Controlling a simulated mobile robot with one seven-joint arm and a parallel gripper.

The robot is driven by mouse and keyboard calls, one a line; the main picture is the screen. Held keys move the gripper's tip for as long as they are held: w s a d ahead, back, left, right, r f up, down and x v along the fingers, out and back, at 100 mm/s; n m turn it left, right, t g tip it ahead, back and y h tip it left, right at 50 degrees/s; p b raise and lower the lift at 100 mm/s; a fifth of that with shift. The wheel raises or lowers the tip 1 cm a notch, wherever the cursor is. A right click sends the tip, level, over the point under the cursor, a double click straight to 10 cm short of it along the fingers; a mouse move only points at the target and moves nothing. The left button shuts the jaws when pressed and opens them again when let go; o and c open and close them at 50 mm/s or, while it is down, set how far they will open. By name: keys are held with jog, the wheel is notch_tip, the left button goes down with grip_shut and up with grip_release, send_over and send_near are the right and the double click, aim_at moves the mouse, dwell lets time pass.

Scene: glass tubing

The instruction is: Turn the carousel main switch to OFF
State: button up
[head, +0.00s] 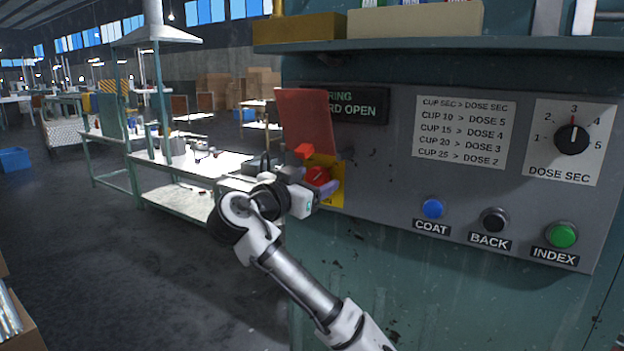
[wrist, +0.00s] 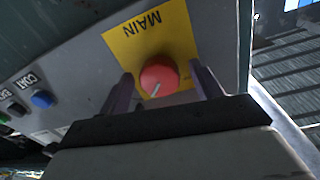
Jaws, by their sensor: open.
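The main switch is a red round knob (wrist: 159,77) on a yellow plate (wrist: 138,38) marked MAIN, seen upside down in the wrist view. A pale line on the knob points to the lower left there. The knob also shows in the head view (head: 318,176), partly hidden by my gripper. My gripper (wrist: 163,88) is open, with one finger on each side of the knob. I cannot tell whether either finger touches it. In the head view my gripper (head: 311,183) reaches the switch from the left. The OFF mark is not visible.
A raised red cover (head: 304,118) stands above the switch. A dark display (head: 352,104) behind it reads partly "RD OPEN". Blue COAT (head: 433,208), black BACK (head: 494,220) and green INDEX (head: 562,235) buttons and a black DOSE SEC dial (head: 571,140) lie to the right.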

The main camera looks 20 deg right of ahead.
jog(key=c, duration=1)
jog(key=shift+f, duration=0.15)
